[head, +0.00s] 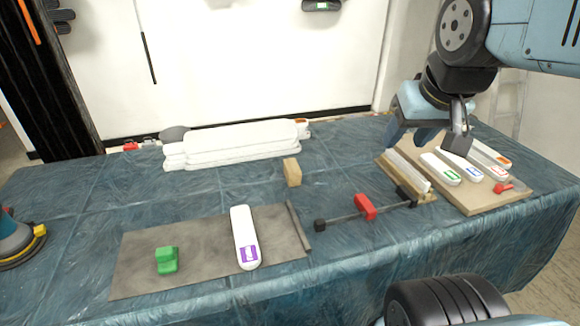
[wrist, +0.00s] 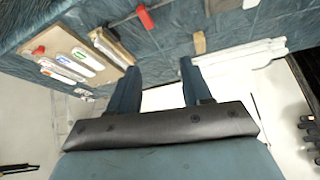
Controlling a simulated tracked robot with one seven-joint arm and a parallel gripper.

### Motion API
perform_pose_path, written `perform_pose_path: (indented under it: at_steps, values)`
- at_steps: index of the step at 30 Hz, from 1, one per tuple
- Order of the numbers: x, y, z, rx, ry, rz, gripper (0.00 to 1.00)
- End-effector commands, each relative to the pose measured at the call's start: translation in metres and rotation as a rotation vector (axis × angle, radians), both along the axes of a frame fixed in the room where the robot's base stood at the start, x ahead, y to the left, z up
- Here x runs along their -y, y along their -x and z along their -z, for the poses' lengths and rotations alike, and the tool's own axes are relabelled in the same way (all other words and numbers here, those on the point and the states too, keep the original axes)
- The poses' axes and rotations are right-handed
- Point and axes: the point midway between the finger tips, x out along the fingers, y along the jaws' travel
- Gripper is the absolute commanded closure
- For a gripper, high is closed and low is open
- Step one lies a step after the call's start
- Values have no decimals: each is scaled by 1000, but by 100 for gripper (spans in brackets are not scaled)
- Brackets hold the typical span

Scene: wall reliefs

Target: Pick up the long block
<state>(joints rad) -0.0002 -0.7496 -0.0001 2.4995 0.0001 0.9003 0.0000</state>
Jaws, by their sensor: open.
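A long white rounded block (head: 244,237) with a purple label lies on the grey mat (head: 190,240) at the front middle in the head view. Several similar long white blocks with green, blue, red and orange labels lie on a board (head: 485,203) at the right; this green-labelled block (head: 440,168) is the leftmost. Which one the task means is not clear from the pictures. My gripper (head: 411,137) is open and empty, raised above the table's back right, apart from every block. Its two fingers also show in the wrist view (wrist: 160,66).
A green piece (head: 166,261) is on the mat. A bar clamp with a red jaw (head: 365,207), a small wooden block (head: 292,172) and a stack of long white pieces (head: 235,142) lie on the blue-covered table. A sander (head: 15,243) stands at the left edge.

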Motion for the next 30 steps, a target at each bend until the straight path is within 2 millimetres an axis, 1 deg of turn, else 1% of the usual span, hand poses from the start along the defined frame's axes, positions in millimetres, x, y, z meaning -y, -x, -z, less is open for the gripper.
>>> perform_pose_path:
  at_steps: [1,5,8,9,13,19,25,30]
  values:
    - [0,-2,-1,-2,0,-1,46]
    - [-2,-12,-3,-16,-6,-8,34]
    - [-2,-28,-6,-36,-14,-19,24]
    - [-3,-35,-7,-46,-18,-22,22]
    - [-8,-62,-9,-79,-29,-33,22]
    - [-16,-105,-7,-128,-40,-48,22]
    - [-27,-148,1,-178,-48,-63,22]
    - [-38,-185,14,-220,-50,-73,22]
